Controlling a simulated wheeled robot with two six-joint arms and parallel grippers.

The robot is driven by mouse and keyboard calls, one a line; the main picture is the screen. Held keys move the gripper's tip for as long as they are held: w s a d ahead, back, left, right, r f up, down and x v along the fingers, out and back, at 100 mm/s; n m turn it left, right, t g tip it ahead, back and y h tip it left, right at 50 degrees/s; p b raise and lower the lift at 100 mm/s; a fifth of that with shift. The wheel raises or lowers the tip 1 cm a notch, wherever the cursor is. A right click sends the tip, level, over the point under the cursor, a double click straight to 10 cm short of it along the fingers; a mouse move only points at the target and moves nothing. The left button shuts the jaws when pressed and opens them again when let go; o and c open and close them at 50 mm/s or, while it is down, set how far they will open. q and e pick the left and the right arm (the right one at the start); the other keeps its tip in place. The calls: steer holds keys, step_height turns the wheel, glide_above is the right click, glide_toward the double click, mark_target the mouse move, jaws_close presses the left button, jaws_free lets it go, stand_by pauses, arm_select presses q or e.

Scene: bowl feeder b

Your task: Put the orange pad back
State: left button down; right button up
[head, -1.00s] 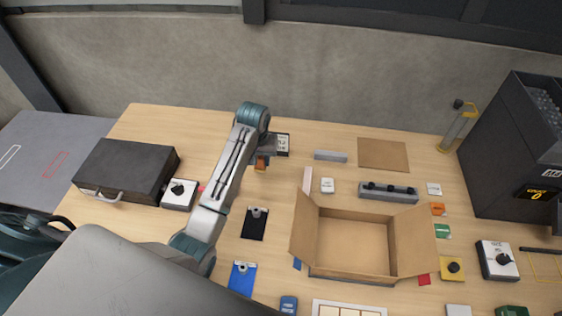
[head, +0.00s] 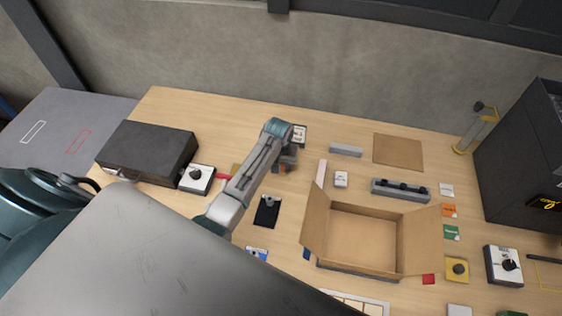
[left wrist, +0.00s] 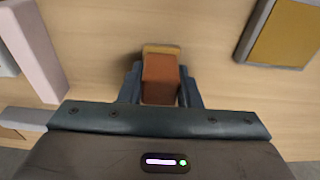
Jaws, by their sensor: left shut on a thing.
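The orange pad (left wrist: 160,80) is an orange-brown block with a tan edge in the left wrist view. It sits between the two blue-grey fingers of my left gripper (left wrist: 160,92), which is shut on it. In the head view the pad (head: 282,168) shows as a small orange patch under the gripper (head: 287,162), beyond the black clipboard. I cannot tell whether the pad touches the table. A flat orange piece (head: 449,210) also lies at the right, between a white and a green one. My right gripper is not in view.
A pale strip (head: 321,173) and a small white switch (head: 341,179) stand right of the gripper. An open cardboard box (head: 362,241) stands nearer. A grey block (head: 346,150) lies behind. A black case (head: 148,152) stands left. Bare wood surrounds the pad.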

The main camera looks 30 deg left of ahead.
arm_select(q)
steer(key=c, duration=1.1)
jaws_free()
steer(key=shift+f, duration=0.1)
steer(key=shift+o, duration=0.2)
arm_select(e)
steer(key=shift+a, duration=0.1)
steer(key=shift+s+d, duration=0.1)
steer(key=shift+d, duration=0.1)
arm_select(q)
steer(key=shift+r, duration=0.3)
steer(key=r+b, duration=0.1)
steer(key=r, duration=0.2)
steer(key=r+b, duration=0.1)
steer(key=r, duration=0.2)
steer(key=s+r+b, duration=0.1)
steer(key=r, duration=0.3)
steer(key=shift+s+d+b, duration=0.1)
steer(key=shift+d+b, duration=0.05)
steer(key=shift+b, duration=0.25)
steer(key=shift+s+r, duration=0.1)
steer(key=shift+r, duration=0.7)
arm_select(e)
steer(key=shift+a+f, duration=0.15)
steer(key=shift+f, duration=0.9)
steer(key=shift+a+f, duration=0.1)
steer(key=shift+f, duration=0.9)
